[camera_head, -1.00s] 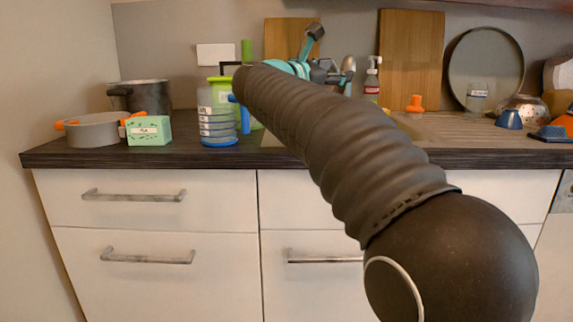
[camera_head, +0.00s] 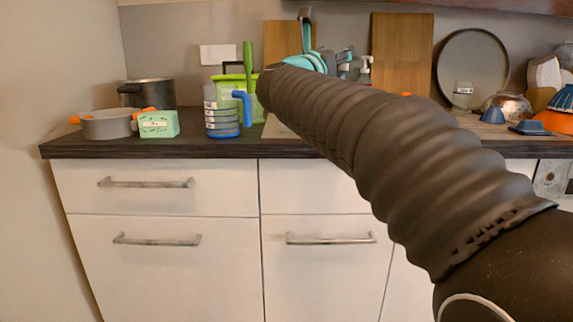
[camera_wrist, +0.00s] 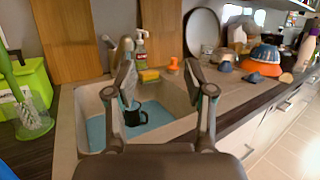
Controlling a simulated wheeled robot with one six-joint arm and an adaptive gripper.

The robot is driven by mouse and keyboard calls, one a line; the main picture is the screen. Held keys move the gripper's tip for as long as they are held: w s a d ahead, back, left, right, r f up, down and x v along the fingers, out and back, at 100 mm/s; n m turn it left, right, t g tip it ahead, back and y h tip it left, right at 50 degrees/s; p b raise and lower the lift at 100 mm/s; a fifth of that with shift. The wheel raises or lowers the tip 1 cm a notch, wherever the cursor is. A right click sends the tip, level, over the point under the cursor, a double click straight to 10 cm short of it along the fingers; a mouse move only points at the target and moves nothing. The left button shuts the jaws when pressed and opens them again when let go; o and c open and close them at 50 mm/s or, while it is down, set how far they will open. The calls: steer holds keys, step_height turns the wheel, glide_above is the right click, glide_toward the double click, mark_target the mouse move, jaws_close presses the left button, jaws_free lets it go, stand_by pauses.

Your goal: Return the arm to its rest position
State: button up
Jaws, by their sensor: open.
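My gripper (camera_wrist: 162,92) shows in the wrist view with its two fingers spread apart and nothing between them. It is open and empty, in front of and above the sink (camera_wrist: 170,130). In the head view my black ribbed arm runs from the lower right up toward the counter. It hides most of the gripper there; only a small teal and grey part (camera_head: 307,50) shows past its end. A dark mug (camera_wrist: 134,115) stands in the sink, apart from the fingers.
The counter (camera_head: 160,147) holds a pot (camera_head: 150,92), a pan (camera_head: 105,124), a green box (camera_head: 158,124) and a blue-based bottle (camera_head: 222,115) at left. Bowls (camera_wrist: 262,62) and a colander stand at right. Closed drawers (camera_head: 160,260) lie below. A soap bottle (camera_wrist: 141,45) stands behind the sink.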

steer(key=s+a+f+n+g+y, duration=0.1)
steer(key=s+a+f+n+y, duration=0.1)
steer(key=s+f+n+y, duration=0.95)
steer(key=s+a+f+n+g+y, duration=0.1)
steer(key=s+f+n+g+y, duration=0.35)
steer(key=n, duration=1.45)
steer(key=s+d+f+n+g+h, duration=0.1)
steer(key=s+d+f+n+g, duration=0.1)
steer(key=s+f, duration=0.5)
steer(key=s+d+f+n+g+h, duration=0.2)
steer(key=s+f+n, duration=0.3)
steer(key=f, duration=0.6)
steer(key=s+d+f+n+g+h, duration=0.2)
steer(key=s+d+f+n+g, duration=0.1)
steer(key=s+f, duration=0.6)
steer(key=shift+d+f+n, duration=0.15)
steer(key=shift+d+n, duration=0.3)
steer(key=shift+d, duration=0.4)
steer(key=shift+w, duration=0.15)
